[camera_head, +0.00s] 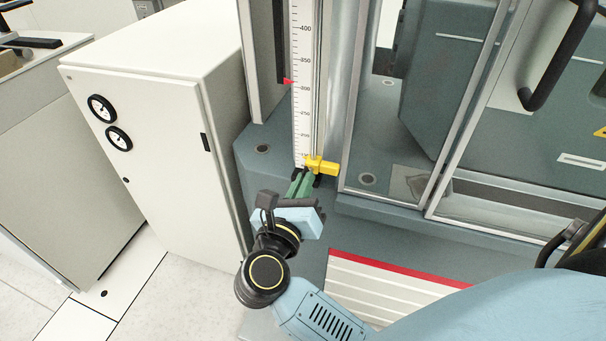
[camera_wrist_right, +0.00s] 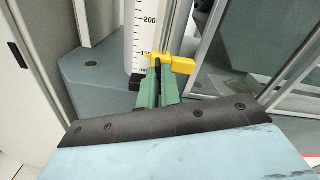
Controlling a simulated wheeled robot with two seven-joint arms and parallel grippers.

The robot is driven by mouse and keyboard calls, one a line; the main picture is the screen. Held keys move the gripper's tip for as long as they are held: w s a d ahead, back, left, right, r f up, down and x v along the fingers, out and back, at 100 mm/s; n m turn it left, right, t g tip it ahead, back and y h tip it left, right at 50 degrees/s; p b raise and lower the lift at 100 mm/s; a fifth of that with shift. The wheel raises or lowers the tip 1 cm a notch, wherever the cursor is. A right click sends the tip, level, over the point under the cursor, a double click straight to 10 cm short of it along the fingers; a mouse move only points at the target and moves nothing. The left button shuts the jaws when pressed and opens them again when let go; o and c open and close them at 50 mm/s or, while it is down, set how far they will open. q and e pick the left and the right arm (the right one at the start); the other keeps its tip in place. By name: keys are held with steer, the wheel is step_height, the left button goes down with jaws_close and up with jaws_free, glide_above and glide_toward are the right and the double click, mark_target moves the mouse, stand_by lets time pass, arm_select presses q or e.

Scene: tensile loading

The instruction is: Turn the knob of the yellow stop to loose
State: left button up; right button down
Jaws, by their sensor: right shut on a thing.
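The yellow stop (camera_head: 321,165) sits low on the vertical white scale (camera_head: 302,100), and it also shows in the right wrist view (camera_wrist_right: 180,65). My right gripper (camera_head: 307,175) reaches up to it from below, its green fingers just under the stop. In the right wrist view the fingertips (camera_wrist_right: 157,72) are close together at the stop's left part. They are shut on what appears to be its knob, which the fingers mostly hide. The knob's turn position cannot be told. My left gripper is not in view.
A white cabinet (camera_head: 165,130) with two round gauges stands to the left. A framed clear door (camera_head: 430,120) with a black handle (camera_head: 548,75) is at the right. A red pointer (camera_head: 288,82) is higher on the scale. A red-edged slatted panel (camera_head: 385,290) lies below.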

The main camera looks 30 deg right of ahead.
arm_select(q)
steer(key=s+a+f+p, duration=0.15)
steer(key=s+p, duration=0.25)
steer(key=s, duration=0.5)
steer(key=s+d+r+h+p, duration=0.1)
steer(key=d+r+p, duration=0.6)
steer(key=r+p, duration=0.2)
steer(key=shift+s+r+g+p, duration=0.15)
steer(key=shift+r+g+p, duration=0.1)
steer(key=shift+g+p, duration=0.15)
arm_select(e)
steer(key=shift+w+f+n, duration=0.1)
steer(key=shift+n, duration=6.5)
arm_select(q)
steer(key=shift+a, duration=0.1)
arm_select(e)
steer(key=c, duration=1.6)
jaws_free()
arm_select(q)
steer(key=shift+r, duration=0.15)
arm_select(e)
steer(key=shift+a, duration=0.1)
